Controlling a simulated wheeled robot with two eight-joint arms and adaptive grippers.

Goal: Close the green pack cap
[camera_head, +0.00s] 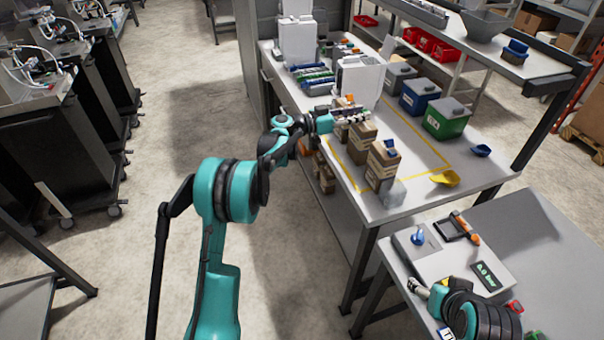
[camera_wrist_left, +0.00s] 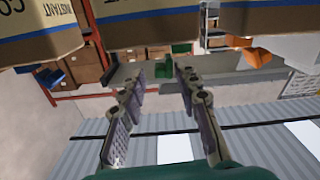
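Brown cartons stand in a row along the left edge of the table. The front carton (camera_head: 382,167) has a blue cap (camera_head: 389,145), and another carton (camera_head: 360,141) stands behind it. I cannot make out a green cap on any carton in the head view. My left gripper (camera_head: 350,113) is at the far end of this row and partly covers the cartons there. In the left wrist view its fingers (camera_wrist_left: 162,78) are apart with nothing between them, and large cartons (camera_wrist_left: 125,28) fill the top edge. My right gripper (camera_head: 418,287) is low over the near grey table; its opening is unclear.
A green bin (camera_head: 446,118), a blue bin (camera_head: 419,96) and a grey bin (camera_head: 398,77) line the table's right side. A yellow scoop (camera_head: 444,178) lies near the front. A white machine (camera_head: 358,78) stands behind the cartons. The taped middle area is mostly clear.

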